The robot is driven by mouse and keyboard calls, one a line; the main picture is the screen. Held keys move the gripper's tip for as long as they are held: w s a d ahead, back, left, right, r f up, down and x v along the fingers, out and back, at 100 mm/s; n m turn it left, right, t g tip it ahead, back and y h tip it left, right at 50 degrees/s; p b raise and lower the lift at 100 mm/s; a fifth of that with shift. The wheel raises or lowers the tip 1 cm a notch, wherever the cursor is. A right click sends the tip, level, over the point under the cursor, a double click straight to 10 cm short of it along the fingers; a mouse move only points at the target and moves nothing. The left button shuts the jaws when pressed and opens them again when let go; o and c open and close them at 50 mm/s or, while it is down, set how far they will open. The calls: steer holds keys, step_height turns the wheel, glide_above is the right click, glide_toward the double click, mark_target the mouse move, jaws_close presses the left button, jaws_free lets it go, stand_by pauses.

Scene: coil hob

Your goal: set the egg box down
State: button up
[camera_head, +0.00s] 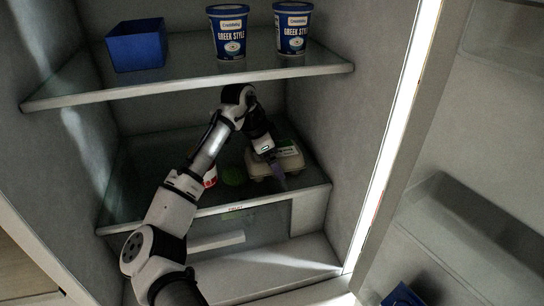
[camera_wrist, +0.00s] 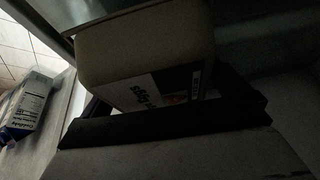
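The egg box (camera_head: 290,160), a beige-grey carton with a pale label, is at the right of the fridge's middle glass shelf (camera_head: 150,205). I cannot tell whether its underside touches the shelf. My gripper (camera_head: 276,172) is at the box's front, with a finger showing against it. In the wrist view the egg box (camera_wrist: 145,45) fills the upper middle, its printed label upside down. My gripper (camera_wrist: 165,100) has dark fingers on both sides of the box and appears closed on it. The contact is dim and partly hidden.
A red-and-white item (camera_head: 210,176) and a green round item (camera_head: 234,176) are left of the box, partly behind my arm. The upper shelf (camera_head: 190,82) holds a blue bin (camera_head: 136,46) and two yoghurt tubs (camera_head: 229,32). The fridge's right wall is close.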

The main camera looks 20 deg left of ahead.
steer(key=shift+r, duration=0.35)
steer(key=shift+s+a+r+b, duration=0.3)
steer(key=shift+a+r+b, duration=0.05)
steer(key=shift+r+b, duration=0.2)
steer(key=shift+s+a+r+b, duration=0.25)
steer(key=shift+a+r+b, duration=0.15)
steer(key=shift+r, duration=0.1)
steer(key=s+a+b, duration=0.1)
steer(key=s+a, duration=0.2)
steer(key=a, duration=0.1)
steer(key=s+a+b, duration=0.1)
steer(key=s+a, duration=0.3)
steer(key=shift+s+a+r, duration=0.1)
steer(key=shift+s+a, duration=0.1)
steer(key=shift+a, duration=0.05)
